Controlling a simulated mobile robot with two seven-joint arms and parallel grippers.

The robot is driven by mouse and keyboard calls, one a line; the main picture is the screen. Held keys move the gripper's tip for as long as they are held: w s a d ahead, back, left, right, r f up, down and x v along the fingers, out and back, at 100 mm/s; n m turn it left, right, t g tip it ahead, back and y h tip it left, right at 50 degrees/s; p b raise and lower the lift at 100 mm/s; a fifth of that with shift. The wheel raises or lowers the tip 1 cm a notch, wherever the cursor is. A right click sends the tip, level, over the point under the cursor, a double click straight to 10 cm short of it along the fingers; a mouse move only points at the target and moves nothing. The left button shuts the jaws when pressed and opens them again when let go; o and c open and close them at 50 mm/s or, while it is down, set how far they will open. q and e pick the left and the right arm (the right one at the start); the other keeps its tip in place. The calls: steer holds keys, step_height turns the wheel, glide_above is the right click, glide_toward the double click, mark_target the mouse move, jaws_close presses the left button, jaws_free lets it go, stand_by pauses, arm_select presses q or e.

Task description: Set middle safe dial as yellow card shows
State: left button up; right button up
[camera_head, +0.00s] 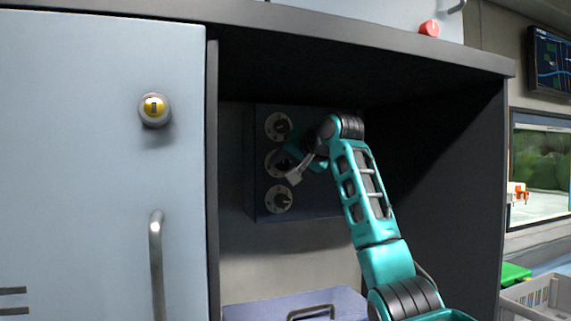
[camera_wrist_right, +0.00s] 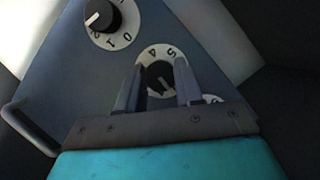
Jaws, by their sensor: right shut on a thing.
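The dark blue safe (camera_head: 257,190) stands inside the open compartment, with three dials in a column. My right gripper (camera_head: 288,168) reaches in from the right and is shut on the middle dial (camera_head: 270,161), partly covering it. In the right wrist view my fingers (camera_wrist_right: 160,82) sit on both sides of the black knob of the middle dial (camera_wrist_right: 154,56). Its white ring shows a 4 and a 5; other digits are hidden. The top dial (camera_head: 278,126) and bottom dial (camera_head: 279,200) are free. No yellow card is recognisable. My left gripper is out of view.
The compartment has a dark right wall (camera_head: 455,190) and a shelf top above. A blue-grey lidded box (camera_head: 260,308) with a handle is below. A closed light-blue door (camera_head: 70,170) is at left. A grey crate (camera_head: 540,293) and a green object (camera_head: 515,273) are at lower right.

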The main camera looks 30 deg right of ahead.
steer(key=shift+n, duration=0.4)
steer(key=shift+h, duration=0.4)
steer(key=o, duration=1)
steer(key=shift+o, duration=0.2)
steer(key=b+v, duration=0.2)
steer(key=v, duration=1.1)
steer(key=shift+w+r, duration=0.1)
